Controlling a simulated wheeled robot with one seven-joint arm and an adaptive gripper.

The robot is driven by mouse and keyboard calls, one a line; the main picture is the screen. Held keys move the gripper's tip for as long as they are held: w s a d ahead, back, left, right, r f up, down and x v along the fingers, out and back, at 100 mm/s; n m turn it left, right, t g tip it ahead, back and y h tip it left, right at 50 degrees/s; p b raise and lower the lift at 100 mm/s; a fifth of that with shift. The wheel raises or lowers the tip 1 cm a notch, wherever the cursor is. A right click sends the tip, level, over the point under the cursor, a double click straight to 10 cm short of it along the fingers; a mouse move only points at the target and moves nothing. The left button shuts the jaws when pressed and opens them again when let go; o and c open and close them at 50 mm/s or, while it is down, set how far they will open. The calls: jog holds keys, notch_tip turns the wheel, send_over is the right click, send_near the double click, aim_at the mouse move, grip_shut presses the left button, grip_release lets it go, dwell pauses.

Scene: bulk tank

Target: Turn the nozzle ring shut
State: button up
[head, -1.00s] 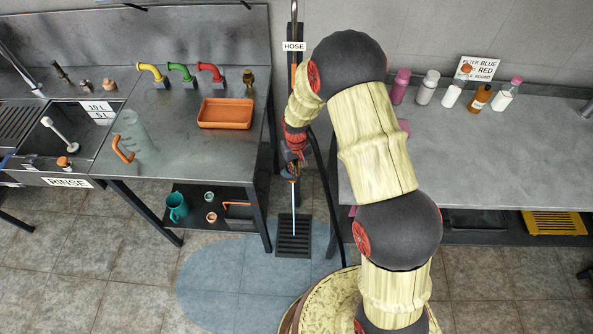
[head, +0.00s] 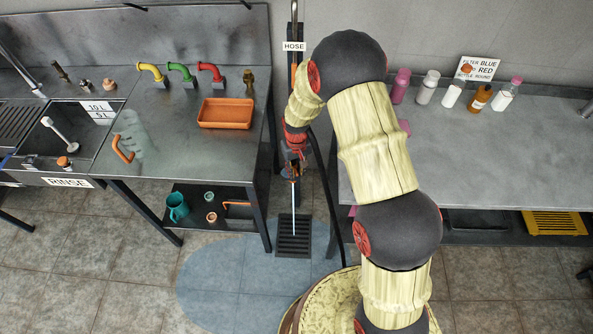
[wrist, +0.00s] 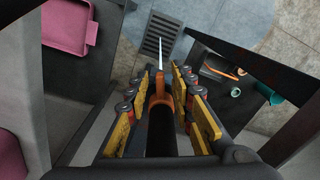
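The hose nozzle hangs in front of the wall, below the HOSE sign, pointing down. In the wrist view its orange ring (wrist: 162,100) sits at the lower end of a dark barrel (wrist: 160,132). A thin pale stream (wrist: 160,54) runs from the nozzle tip to the floor drain; the stream (head: 294,208) also shows in the head view. My gripper (wrist: 163,84) has its yellow-padded fingers on both sides of the ring, apart, with a small gap visible at the left. In the head view my gripper (head: 291,170) mostly hides the nozzle.
The floor drain (head: 293,239) lies below, between the left steel table (head: 190,145) and the right counter (head: 470,150). The dark hose (head: 328,185) hangs just right of my gripper. An orange tray (head: 225,113) stands on the left table.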

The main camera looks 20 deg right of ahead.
aim_at(297, 173)
dwell(0.3)
notch_tip(297, 173, up, 12)
dwell(0.5)
jog(key=shift+d+f, duration=0.1)
